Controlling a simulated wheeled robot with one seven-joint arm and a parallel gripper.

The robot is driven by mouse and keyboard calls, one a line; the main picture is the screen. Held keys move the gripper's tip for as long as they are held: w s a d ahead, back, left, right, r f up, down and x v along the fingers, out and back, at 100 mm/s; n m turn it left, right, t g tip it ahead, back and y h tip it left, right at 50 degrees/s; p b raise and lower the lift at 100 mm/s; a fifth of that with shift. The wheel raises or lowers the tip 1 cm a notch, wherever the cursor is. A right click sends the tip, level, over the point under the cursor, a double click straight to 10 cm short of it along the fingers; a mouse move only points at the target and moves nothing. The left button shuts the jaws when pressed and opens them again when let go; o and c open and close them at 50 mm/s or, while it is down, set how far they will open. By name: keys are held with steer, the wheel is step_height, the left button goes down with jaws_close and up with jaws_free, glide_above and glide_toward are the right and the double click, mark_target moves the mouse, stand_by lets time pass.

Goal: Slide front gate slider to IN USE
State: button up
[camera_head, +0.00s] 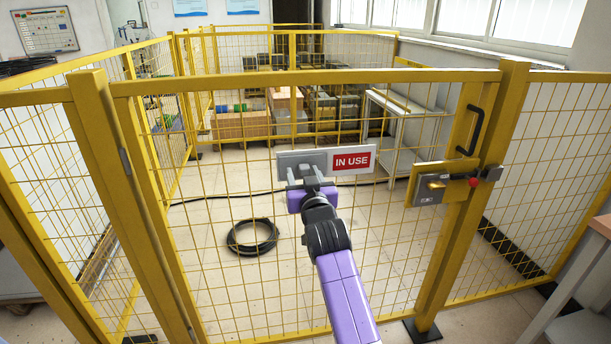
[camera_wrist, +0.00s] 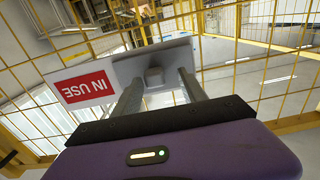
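The front gate's sign (camera_head: 354,160) shows a red field with white IN USE lettering on its right part. The grey slider plate (camera_head: 287,158) covers the left part and carries a small square knob. The sign's red field (camera_wrist: 88,87) also shows in the wrist view, tilted and nearly upside down, beside the grey slider (camera_wrist: 180,60) with its knob (camera_wrist: 154,77). My gripper (camera_head: 305,178) is at the slider, its fingers apart. In the wrist view my gripper (camera_wrist: 158,88) has one finger on each side of the knob. A gap shows on the right; contact on the left is unclear.
The yellow mesh gate (camera_head: 300,77) stands close before me. Its latch box (camera_head: 430,184) with a red knob and a black handle (camera_head: 470,131) are on the right. A coiled black cable (camera_head: 252,236) lies on the floor behind the mesh. A table edge (camera_head: 570,300) is at lower right.

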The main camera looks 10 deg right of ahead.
steer(key=shift+d, duration=0.1)
steer(key=shift+s+f, duration=0.1)
steer(key=shift+s, duration=0.4)
steer(key=s, duration=0.6)
steer(key=shift+s, duration=0.4)
